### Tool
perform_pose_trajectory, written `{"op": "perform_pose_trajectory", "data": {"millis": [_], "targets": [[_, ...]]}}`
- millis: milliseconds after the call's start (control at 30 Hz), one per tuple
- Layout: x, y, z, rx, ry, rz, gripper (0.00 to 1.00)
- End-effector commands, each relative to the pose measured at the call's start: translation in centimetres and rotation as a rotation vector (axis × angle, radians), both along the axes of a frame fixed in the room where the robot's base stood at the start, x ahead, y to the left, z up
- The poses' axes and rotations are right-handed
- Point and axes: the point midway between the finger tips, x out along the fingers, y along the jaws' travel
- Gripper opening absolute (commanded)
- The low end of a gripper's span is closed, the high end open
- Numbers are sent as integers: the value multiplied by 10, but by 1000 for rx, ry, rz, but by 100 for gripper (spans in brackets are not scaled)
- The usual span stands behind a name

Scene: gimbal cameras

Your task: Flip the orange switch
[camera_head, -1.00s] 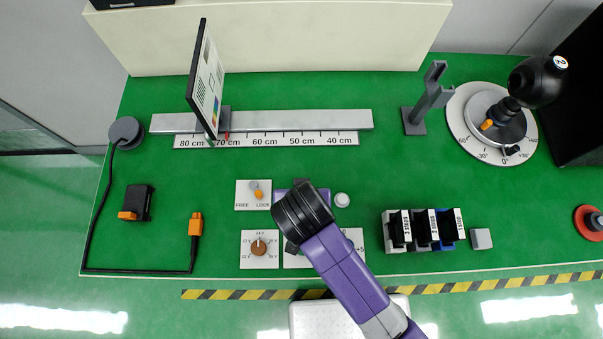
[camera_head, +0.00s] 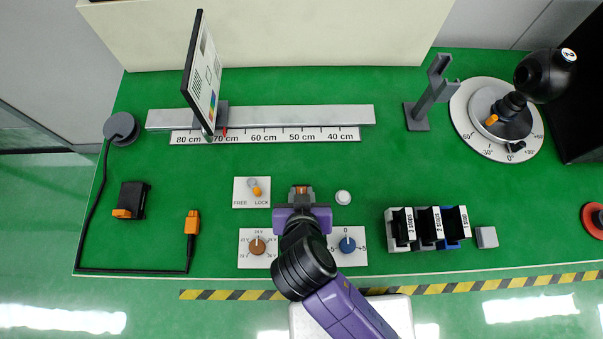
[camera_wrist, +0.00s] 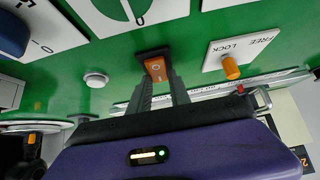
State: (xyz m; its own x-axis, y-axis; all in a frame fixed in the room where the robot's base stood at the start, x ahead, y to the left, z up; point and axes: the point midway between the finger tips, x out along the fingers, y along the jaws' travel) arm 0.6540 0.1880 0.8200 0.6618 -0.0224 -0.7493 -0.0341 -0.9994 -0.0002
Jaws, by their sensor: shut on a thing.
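The orange rocker switch (camera_wrist: 156,68), in a dark housing, shows in the wrist view between the tips of my two grey fingers. In the head view a bit of the orange switch (camera_head: 302,189) shows at the end of my gripper (camera_head: 301,195). My gripper is shut on it, one finger on each side, and partly covers it. Which side of the rocker is pressed in, I cannot tell.
A FREE/LOCK panel (camera_head: 241,199) with an orange-tipped lever stands close on the left. A white round button (camera_head: 343,197) is close on the right. A brown dial (camera_head: 257,246) and a blue dial (camera_head: 347,244) sit nearer the front. Labelled holders (camera_head: 402,228) stand further right.

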Motion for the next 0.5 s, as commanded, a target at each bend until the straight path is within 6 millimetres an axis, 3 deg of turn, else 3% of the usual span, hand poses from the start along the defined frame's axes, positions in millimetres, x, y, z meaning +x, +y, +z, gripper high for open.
{"op": "perform_pose_trajectory", "data": {"millis": [133,167,267,500], "targets": [[1,0,0,-1,0,-1,0],[1,0,0,-1,0,-1,26],[1,0,0,-1,1,-1,45],[0,0,0,0,1,0,45]]}}
